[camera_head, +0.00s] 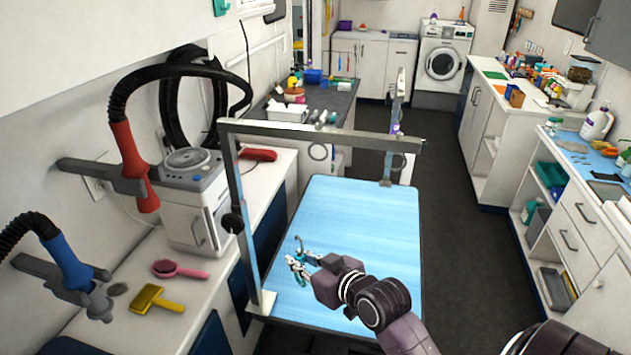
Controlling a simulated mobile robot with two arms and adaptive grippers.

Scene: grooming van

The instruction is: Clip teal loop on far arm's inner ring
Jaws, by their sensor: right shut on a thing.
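The blue grooming table (345,215) stands in the middle. The near grooming arm (310,133) rises from its near left corner and reaches right over the table. The far arm (392,150) stands at the table's far right end; its inner ring is too small to make out. My right gripper (297,262) is over the near left part of the table, well short of the far arm. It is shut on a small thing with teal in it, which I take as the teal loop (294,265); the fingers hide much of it. My left gripper is out of view.
Along the left counter are a dryer hose with red nozzle (130,160), a blue nozzle (65,250), a pink brush (180,270) and a yellow brush (156,300). The near arm's bar crosses above the table. Open floor (455,250) lies to the right.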

